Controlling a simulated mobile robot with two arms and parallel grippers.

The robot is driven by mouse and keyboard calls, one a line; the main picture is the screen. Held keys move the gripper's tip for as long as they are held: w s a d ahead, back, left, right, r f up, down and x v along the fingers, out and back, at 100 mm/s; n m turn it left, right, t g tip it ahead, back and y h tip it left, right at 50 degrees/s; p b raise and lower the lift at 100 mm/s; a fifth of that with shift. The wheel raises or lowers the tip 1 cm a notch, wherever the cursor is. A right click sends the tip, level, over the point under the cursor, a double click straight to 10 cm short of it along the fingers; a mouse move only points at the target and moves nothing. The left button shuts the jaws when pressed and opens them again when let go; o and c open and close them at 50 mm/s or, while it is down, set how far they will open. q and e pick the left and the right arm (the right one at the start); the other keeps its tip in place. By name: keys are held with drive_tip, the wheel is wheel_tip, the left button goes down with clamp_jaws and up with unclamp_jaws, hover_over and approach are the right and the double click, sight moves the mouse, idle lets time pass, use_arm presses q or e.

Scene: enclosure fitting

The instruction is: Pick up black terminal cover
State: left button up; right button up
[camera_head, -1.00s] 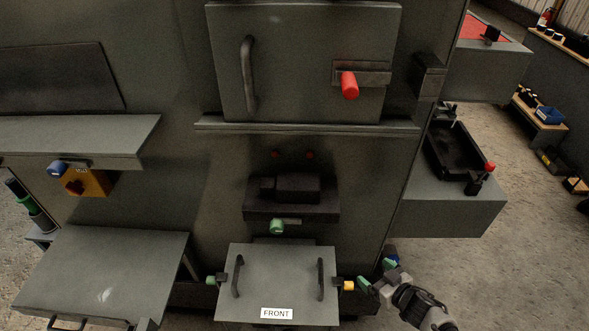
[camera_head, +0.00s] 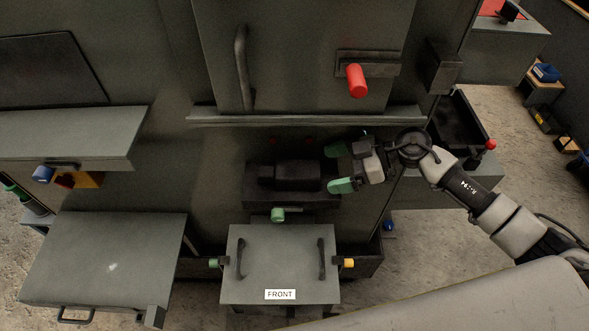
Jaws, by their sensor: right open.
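The black terminal cover (camera_head: 297,176) appears to be the dark block resting on a dark ledge (camera_head: 290,202) on the front of the grey enclosure. My right gripper (camera_head: 336,168) is just right of the block, with its green fingertips spread apart and pointing left toward it. The fingers hold nothing, and a gap seems to remain between them and the block. My left gripper is not in view.
A green knob (camera_head: 278,215) sits below the ledge. A grey panel (camera_head: 262,270) labelled FRONT with two black handles stands lower down. A shelf lip (camera_head: 300,114) and a door with a red handle (camera_head: 357,81) are above. A black tray (camera_head: 459,130) is at the right.

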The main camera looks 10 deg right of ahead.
sight(311, 173)
drive_tip(key=shift+w+a+f, duration=0.1)
drive_tip(key=shift+a, duration=0.2)
drive_tip(key=p+x, duration=0.1)
drive_tip(key=x, duration=0.3)
drive_tip(key=shift+a, duration=0.2)
drive_tip(key=shift+w+a+f, duration=0.1)
drive_tip(key=shift+a+f, duration=0.05)
drive_tip(key=shift+a, duration=0.3)
drive_tip(key=c, duration=1)
drive_tip(key=shift+d, duration=0.1)
drive_tip(key=shift+c, duration=0.2)
drive_tip(key=shift+p, duration=0.3)
